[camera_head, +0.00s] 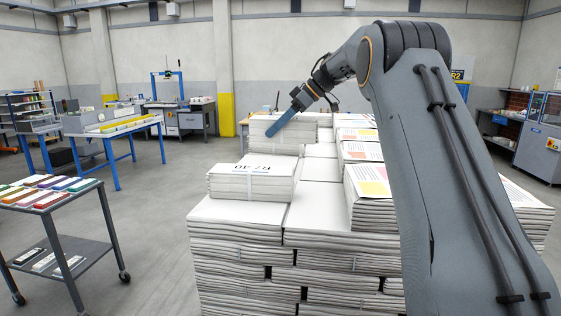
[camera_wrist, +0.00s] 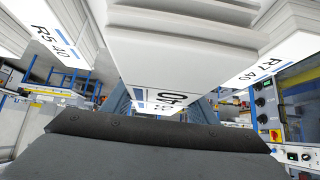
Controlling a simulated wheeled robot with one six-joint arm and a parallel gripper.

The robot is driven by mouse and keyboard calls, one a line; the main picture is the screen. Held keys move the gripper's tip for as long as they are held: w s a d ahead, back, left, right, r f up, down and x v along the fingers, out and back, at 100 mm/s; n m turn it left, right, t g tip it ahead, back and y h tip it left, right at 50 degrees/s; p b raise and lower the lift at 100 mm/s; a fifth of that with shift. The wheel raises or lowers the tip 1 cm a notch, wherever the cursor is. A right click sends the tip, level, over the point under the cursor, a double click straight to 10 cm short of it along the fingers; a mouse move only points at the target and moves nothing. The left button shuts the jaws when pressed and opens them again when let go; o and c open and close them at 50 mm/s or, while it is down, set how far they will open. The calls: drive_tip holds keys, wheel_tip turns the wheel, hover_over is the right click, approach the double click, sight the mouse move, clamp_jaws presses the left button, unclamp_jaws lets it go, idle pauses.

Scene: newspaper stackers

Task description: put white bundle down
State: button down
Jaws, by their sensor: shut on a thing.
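My gripper (camera_head: 283,119) is at the end of my arm over the far left part of the stack, with a blue-grey finger plate slanting down. The plate lies against a white bundle (camera_head: 272,140) of papers, and the jaws are shut on it. In the wrist view the white bundle (camera_wrist: 180,45) fills the upper middle, with its printed label partly showing upside down. The gripper's dark grey plate (camera_wrist: 150,150) crosses the lower part. The bundle's underside and any contact below it are hidden in the head view.
A grey cart (camera_head: 65,205) with coloured items stands left. The floor between cart and stack is free.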

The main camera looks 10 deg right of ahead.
sight(303, 131)
drive_tip(key=shift+w+f, duration=0.15)
drive_tip(key=shift+f, duration=0.15)
drive_tip(key=shift+f+p, duration=1)
drive_tip(key=shift+f, duration=3.5)
drive_tip(key=c, duration=0.7)
unclamp_jaws()
drive_tip(key=shift+f, duration=0.2)
drive_tip(key=shift+r, duration=0.1)
drive_tip(key=b+v, duration=0.2)
drive_tip(key=v, duration=1)
drive_tip(key=shift+b, duration=0.4)
drive_tip(key=shift+d, duration=0.1)
